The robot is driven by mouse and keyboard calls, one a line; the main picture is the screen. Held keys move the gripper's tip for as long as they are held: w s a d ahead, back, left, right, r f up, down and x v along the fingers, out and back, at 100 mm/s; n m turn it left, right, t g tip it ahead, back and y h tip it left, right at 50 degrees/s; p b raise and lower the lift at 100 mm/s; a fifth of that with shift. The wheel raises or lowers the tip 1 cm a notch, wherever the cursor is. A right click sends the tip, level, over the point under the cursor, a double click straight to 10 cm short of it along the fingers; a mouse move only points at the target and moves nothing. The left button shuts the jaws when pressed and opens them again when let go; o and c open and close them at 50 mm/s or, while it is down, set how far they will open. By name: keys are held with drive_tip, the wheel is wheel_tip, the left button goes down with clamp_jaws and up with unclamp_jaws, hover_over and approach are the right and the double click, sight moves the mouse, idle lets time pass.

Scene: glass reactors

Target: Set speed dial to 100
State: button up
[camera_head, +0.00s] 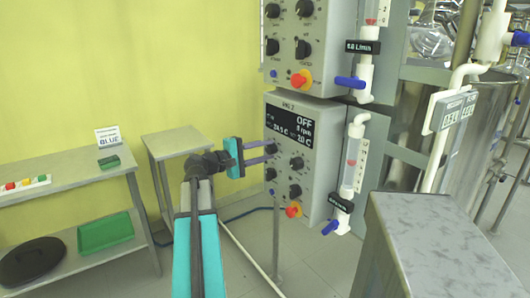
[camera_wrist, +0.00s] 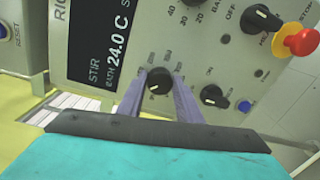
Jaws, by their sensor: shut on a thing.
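The speed dial (camera_wrist: 159,82) is a small black knob with a white pointer mark and a printed scale around it. My gripper (camera_head: 271,149) reaches the panel from the left. In the wrist view its two purple-grey fingers (camera_wrist: 158,80) stand on either side of the dial, shut on it. In the head view the fingers cover the dial. The exact scale number at the pointer is too small to read.
Below are more black knobs (camera_head: 294,191) and a red stop button (camera_head: 293,210). An upper control box (camera_head: 309,45) hangs above. A flow meter (camera_head: 353,160) with a blue valve is to the right. A table (camera_head: 182,141) and a shelf stand (camera_head: 70,180) are at left.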

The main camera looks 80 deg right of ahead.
drive_tip(key=o, duration=1)
drive_tip(key=shift+o, duration=0.2)
drive_tip(key=shift+w+a, duration=0.1)
drive_tip(key=v, duration=1.3)
drive_tip(key=shift+w+a, duration=0.15)
drive_tip(key=shift+a, duration=0.1)
